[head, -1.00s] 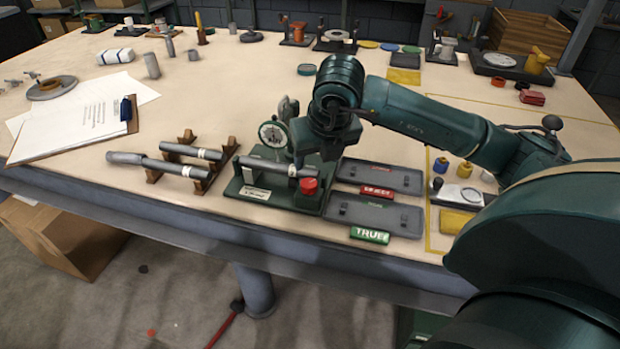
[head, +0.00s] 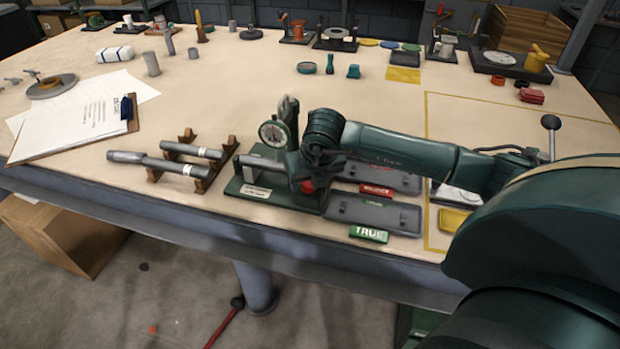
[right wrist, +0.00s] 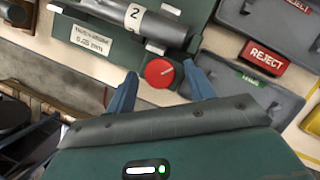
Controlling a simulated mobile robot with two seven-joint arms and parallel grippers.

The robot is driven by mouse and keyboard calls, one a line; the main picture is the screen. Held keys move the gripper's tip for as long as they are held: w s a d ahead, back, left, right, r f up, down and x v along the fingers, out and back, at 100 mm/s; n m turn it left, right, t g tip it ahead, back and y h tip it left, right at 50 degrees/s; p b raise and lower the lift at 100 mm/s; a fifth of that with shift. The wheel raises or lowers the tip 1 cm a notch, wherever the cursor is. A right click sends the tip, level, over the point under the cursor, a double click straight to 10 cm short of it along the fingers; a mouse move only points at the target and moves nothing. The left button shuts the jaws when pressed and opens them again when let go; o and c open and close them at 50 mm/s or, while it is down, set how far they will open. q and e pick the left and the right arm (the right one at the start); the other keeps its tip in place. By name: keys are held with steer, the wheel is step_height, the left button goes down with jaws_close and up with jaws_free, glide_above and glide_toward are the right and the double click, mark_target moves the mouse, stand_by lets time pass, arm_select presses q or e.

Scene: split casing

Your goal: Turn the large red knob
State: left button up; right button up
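The large red knob (right wrist: 160,72) is on the front of a green fixture (right wrist: 75,30) that holds a grey cylinder (right wrist: 145,18) marked 2. A white line marks the knob's face. In the right wrist view my right gripper (right wrist: 159,80) is open, with one blue finger on each side of the knob and a gap to each. I cannot tell how far the fingertips reach along the knob. In the head view the knob (head: 308,187) is partly hidden by my right gripper (head: 302,178). My left gripper is not in view.
A dial gauge (head: 272,133) stands on the fixture. Racks with cylinders (head: 192,150) and a clipboard (head: 80,125) lie left.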

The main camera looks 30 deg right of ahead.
steer(key=c, duration=0.9)
arm_select(q)
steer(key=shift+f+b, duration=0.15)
steer(key=shift+b, duration=0.15)
arm_select(e)
steer(key=shift+m, duration=0.4)
steer(key=shift+w+a+f+m+h+b, duration=0.15)
steer(key=shift+m+h+b, duration=0.25)
steer(key=shift+m+b, duration=0.4)
steer(key=m, duration=0.2)
steer(key=shift+m+g+h+b, duration=0.3)
steer(key=shift+g+h+b, duration=0.1)
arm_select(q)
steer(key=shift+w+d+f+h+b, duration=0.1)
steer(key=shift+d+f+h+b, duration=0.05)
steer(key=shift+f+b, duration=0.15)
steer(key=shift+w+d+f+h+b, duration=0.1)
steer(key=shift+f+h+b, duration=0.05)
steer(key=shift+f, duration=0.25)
arm_select(e)
steer(key=shift+r+m+g+h, duration=0.2)
steer(key=shift+m+g+h, duration=0.2)
steer(key=shift+m, duration=1)
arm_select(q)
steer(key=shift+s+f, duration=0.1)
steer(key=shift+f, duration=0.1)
arm_select(e)
steer(key=o, duration=1)
